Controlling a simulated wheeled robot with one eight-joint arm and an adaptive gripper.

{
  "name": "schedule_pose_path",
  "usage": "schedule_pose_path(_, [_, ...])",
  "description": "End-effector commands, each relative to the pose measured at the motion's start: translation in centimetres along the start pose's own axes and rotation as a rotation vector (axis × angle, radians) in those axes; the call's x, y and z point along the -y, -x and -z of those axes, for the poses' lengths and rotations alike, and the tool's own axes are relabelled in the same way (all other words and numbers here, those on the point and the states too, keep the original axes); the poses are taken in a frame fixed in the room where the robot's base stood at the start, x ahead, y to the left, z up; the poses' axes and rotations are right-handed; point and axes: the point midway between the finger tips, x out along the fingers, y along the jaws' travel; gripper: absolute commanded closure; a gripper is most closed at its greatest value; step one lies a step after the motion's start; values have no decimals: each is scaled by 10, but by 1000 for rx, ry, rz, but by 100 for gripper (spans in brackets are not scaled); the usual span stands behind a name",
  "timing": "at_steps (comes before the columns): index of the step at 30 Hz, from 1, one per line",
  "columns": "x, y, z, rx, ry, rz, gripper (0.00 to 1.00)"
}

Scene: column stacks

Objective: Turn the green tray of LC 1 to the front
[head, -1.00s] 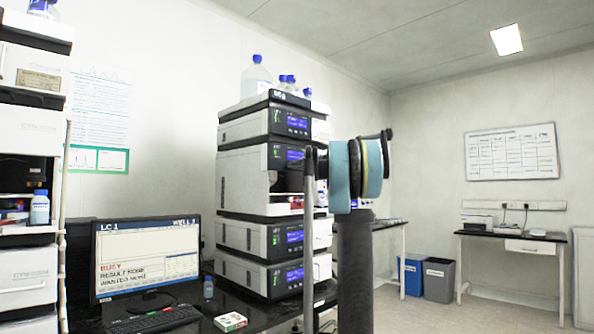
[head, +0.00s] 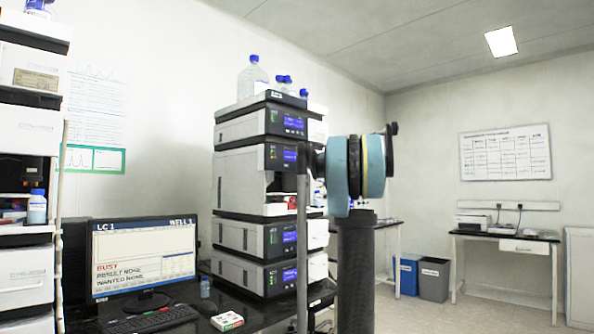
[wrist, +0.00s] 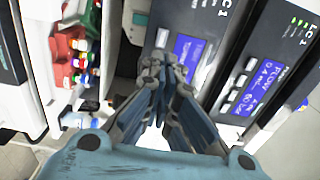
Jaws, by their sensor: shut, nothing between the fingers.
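The LC 1 stack (head: 240,180) stands on the dark bench in the head view, with an open compartment in its middle. In the wrist view two of its panels (wrist: 250,75) read LC 1. A red tray part (wrist: 66,50) with coloured vial caps shows at the left of the wrist view. A green patch (wrist: 94,20) lies just above it; whether it is the green tray's edge I cannot tell. My gripper (wrist: 157,78) is shut and empty, in front of the panels and to the right of the tray parts. In the head view my arm hides part of the stack's right side.
A monitor (head: 145,258) reads LC 1, WELL 1, BUSY, RESULT NONE, WANTED NONE. A keyboard (head: 152,320) and a small box (head: 227,321) lie on the bench. Bottles (head: 253,78) stand on the stack. Another instrument stack (head: 28,180) is at the far left.

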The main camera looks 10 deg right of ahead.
Motion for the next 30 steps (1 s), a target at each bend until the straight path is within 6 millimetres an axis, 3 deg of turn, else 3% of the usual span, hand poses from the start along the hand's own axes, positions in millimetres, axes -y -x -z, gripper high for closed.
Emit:
schedule_pose_path(3, [0,23,2,-4,0,0,100])
schedule_pose_path(9, [0,45,1,-3,0,0,100])
schedule_pose_path(30, [0,51,1,-2,0,0,100])
